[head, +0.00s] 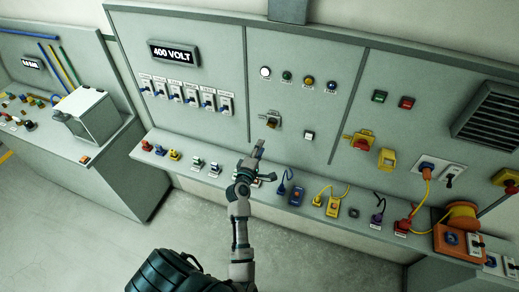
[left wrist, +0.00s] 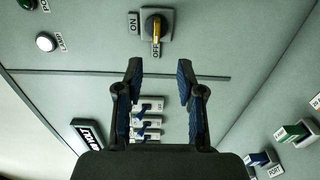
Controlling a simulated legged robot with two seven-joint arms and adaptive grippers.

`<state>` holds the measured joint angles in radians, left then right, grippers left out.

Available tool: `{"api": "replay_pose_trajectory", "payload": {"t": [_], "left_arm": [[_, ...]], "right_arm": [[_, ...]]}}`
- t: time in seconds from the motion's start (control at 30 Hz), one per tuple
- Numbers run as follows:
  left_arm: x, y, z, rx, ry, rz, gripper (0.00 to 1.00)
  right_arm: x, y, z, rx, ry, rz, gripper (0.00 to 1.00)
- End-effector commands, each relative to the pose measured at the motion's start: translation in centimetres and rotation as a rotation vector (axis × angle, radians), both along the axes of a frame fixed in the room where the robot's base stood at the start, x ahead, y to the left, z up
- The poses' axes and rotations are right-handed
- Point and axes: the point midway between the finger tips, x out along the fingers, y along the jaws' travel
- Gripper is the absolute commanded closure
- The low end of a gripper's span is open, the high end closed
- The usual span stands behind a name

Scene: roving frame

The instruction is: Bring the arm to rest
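My left arm reaches up from the bottom of the head view. Its gripper (head: 264,163) is over the front ledge of the control panel, below a rotary switch (head: 272,120). In the left wrist view the gripper (left wrist: 160,68) is open, with nothing between its two dark fingers. The rotary switch with its yellow handle (left wrist: 155,24) shows beyond the fingertips, apart from them. The handle lies toward the OFF label. My right gripper is in neither view.
The grey panel (head: 215,60) bears a 400 VOLT display (head: 173,53), a row of breakers (head: 185,93) and several lamps. Plugs and cables line the ledge, with an orange cable reel (head: 462,215) at right. Floor (head: 60,225) at lower left is clear.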

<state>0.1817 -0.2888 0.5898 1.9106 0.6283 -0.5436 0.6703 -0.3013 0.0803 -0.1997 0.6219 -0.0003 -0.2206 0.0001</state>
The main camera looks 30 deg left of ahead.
Motion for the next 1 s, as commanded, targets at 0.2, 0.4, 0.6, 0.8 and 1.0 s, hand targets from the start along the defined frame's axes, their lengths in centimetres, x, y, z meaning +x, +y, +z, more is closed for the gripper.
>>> {"api": "replay_pose_trajectory", "payload": {"t": [0.2, 0.4, 0.6, 0.8, 1.0], "left_arm": [[-0.3, -0.1, 0.0, -0.001, 0.000, -0.001, 0.62], [-0.3, -0.1, 0.0, 0.000, 0.000, 0.000, 0.62], [-0.4, -0.3, -0.1, 0.014, 0.009, -0.009, 0.62], [-4.0, -5.7, -4.3, 0.393, 0.288, -0.249, 0.62], [-14.0, -12.9, -11.9, 0.911, 0.681, -0.661, 0.62]], "right_arm": [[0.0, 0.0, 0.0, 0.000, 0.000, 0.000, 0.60], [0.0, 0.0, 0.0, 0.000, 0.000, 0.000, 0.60], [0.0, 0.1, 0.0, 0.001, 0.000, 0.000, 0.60], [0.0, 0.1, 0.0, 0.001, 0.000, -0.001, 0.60], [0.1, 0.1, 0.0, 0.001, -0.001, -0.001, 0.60]]}}
